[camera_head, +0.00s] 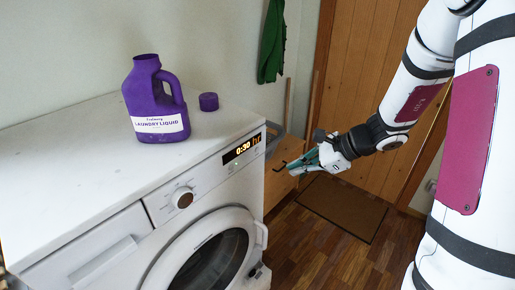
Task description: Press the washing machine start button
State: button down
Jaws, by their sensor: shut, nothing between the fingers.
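The white washing machine (214,188) stands at the left centre in the head view, with a round dial (183,198) and a lit display (243,149) reading 0:30 on its front panel. The round door (215,262) looks closed, and its lower part is cut off by the frame. Small marks show on the panel below the display, but I cannot tell which is the start button. My gripper (291,170) is shut and empty. It is to the right of the panel's right end, pointing left, and appears apart from the machine.
A purple laundry liquid bottle (150,105) and its purple cap (208,102) stand on the white top. A green cloth (271,42) hangs on the wall. A wooden door (365,75) and brown mat (342,208) are behind my arm. The floor before the machine looks clear.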

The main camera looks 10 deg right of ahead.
aim_at(257, 150)
jog(key=shift+w, duration=0.1)
jog(key=w+a+b, duration=0.1)
jog(key=w+a, duration=0.4)
jog(key=w, duration=0.2)
dwell(0.4)
jog(key=shift+w+a, duration=0.1)
jog(key=shift+a, duration=0.1)
dwell(1.3)
jog(key=shift+w+a, duration=0.15)
jog(key=shift+w, duration=0.05)
